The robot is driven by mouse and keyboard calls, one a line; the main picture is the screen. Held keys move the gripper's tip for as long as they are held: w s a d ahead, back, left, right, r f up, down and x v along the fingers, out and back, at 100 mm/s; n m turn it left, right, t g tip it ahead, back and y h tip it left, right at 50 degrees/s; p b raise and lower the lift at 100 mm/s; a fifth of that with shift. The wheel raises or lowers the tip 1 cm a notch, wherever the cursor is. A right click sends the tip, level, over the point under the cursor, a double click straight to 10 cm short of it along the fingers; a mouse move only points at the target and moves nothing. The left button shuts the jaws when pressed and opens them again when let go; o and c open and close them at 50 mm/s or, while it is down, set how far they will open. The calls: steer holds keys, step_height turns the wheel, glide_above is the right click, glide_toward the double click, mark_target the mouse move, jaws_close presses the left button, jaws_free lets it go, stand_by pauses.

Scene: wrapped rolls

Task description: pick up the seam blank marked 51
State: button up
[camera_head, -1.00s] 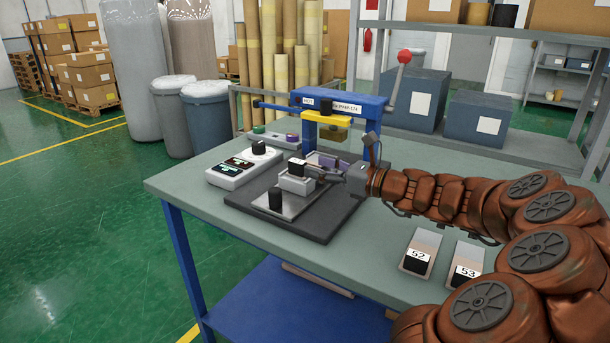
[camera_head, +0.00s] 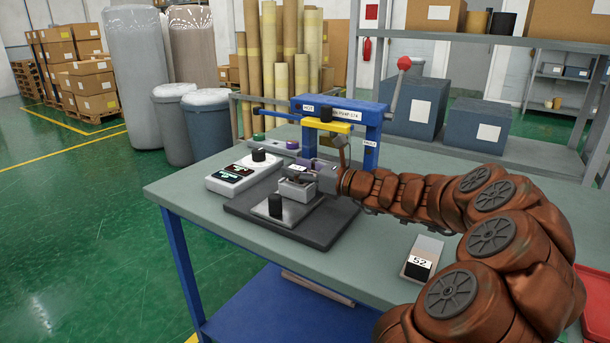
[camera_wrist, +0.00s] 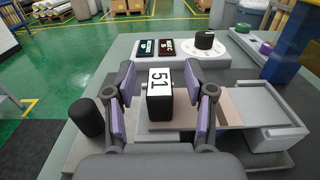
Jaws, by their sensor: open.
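The seam blank marked 51 (camera_wrist: 159,82) shows in the wrist view as a black block end with a white label, on a flat tan strip. It lies across the grey fixture (camera_wrist: 275,140) of the press. My gripper (camera_wrist: 160,92) is open, with one purple-padded finger on each side of the block and visible gaps between. In the head view my gripper (camera_head: 303,172) is at the fixture and largely hides the blank.
The blue press (camera_head: 370,114) with a red-knobbed lever stands behind the fixture. A control box (camera_head: 228,178) is at its left. A black knob (camera_wrist: 86,117) stands beside my gripper. Blank 52 (camera_head: 422,262) lies at the table front; a red tray (camera_head: 592,285) is at right.

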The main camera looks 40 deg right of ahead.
jaws_close()
stand_by(0.5)
steer(key=shift+r, duration=0.1)
steer(key=shift+a+r+p, duration=0.1)
steer(key=shift+r+p, duration=0.4)
steer(key=shift+r, duration=1.4)
steer(key=shift+s+a+f, duration=0.1)
steer(key=shift+s+a, duration=0.05)
steer(key=shift+s, duration=0.2)
steer(key=s+a+r, duration=0.1)
steer(key=s+a, duration=0.7)
steer(key=s, duration=0.4)
steer(key=shift+s+a+r, duration=0.15)
steer(key=shift+a, duration=0.25)
